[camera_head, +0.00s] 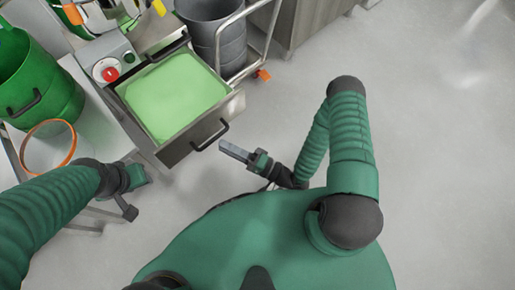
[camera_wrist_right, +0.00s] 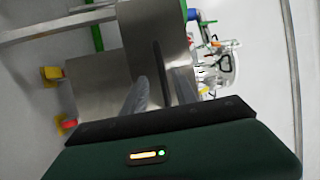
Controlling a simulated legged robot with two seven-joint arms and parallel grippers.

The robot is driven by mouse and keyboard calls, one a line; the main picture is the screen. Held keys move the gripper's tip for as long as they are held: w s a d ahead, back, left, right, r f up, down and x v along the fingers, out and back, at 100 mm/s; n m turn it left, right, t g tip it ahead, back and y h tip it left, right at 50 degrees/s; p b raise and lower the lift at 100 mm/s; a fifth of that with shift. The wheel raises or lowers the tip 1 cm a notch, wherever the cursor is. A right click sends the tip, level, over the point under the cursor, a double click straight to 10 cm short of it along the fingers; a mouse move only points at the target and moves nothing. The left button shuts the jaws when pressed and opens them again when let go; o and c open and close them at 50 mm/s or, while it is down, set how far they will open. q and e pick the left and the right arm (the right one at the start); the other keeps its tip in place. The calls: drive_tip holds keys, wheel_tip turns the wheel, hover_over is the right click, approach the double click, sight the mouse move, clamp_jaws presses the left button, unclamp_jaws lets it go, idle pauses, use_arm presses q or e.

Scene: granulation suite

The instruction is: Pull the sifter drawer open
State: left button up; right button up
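The sifter drawer (camera_head: 187,147) is a steel box pulled out from its housing, with a light green surface inside, in the head view. Its black bar handle (camera_head: 211,135) is on the front panel. My right gripper (camera_head: 226,148) is just in front of the handle, apart from it, fingers pointing toward the drawer front. In the right wrist view, the two grey fingers (camera_wrist_right: 162,92) stand apart, with the dark handle (camera_wrist_right: 158,62) beyond and between them. My left gripper (camera_head: 132,190) is at the lower left, away from the drawer; its fingers are unclear.
A control box with a red knob (camera_head: 106,70) is left of the drawer. A green drum (camera_head: 35,80) and an orange-rimmed container (camera_head: 48,145) stand at the left. A grey bin (camera_head: 215,40) in a wheeled frame is behind the drawer. The floor at right is clear.

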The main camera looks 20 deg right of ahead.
drive_tip(key=p+v, duration=0.2)
drive_tip(key=v, duration=0.9)
drive_tip(key=shift+s+d, duration=0.15)
drive_tip(key=shift+s, duration=0.1)
